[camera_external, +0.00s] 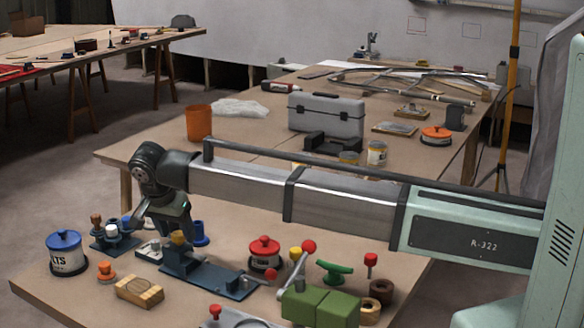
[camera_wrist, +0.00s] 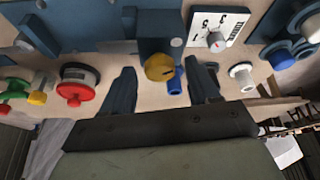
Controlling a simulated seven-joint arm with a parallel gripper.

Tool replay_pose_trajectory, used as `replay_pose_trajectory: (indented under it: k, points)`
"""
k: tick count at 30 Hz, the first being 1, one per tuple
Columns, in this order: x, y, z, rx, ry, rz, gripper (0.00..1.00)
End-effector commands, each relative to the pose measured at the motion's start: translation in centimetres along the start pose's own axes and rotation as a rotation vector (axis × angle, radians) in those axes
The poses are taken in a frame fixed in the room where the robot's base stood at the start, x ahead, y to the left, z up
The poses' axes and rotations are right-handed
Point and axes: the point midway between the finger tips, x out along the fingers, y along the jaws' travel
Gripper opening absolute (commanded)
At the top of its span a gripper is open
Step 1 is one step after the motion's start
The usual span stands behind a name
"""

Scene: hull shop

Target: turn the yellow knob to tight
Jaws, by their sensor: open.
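The yellow knob (camera_external: 180,238) sits on the left end of a dark blue fixture (camera_external: 228,284) on the near bench. In the wrist view the knob (camera_wrist: 159,67) faces me, with a dark mark on its right side, on a blue block (camera_wrist: 160,28). My gripper (camera_external: 173,232) is above and around the knob, pointing down. In the wrist view the open fingers (camera_wrist: 161,72) stand on either side of the knob, with a gap on each side. I cannot tell their exact height over it. A white dial card (camera_wrist: 218,30) lies beside the blue block.
A blue spool (camera_external: 200,234) stands close behind the gripper. A red-lidded tin (camera_external: 264,254) and a green vise (camera_external: 320,305) are to the right.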

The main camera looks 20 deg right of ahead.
Motion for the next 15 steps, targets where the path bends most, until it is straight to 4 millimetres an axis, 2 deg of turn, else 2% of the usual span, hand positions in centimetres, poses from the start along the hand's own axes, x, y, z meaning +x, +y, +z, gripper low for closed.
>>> replay_pose_trajectory:
  k: [5, 8, 15]
  points:
    - [-1.5, -0.1, 0.0, 0.0, 0.0, -0.002, 0.6]
    - [-3.0, -0.1, 0.0, 0.0, 0.0, -0.002, 0.6]
    - [-7.9, -0.1, 0.0, 0.0, 0.0, -0.002, 0.6]
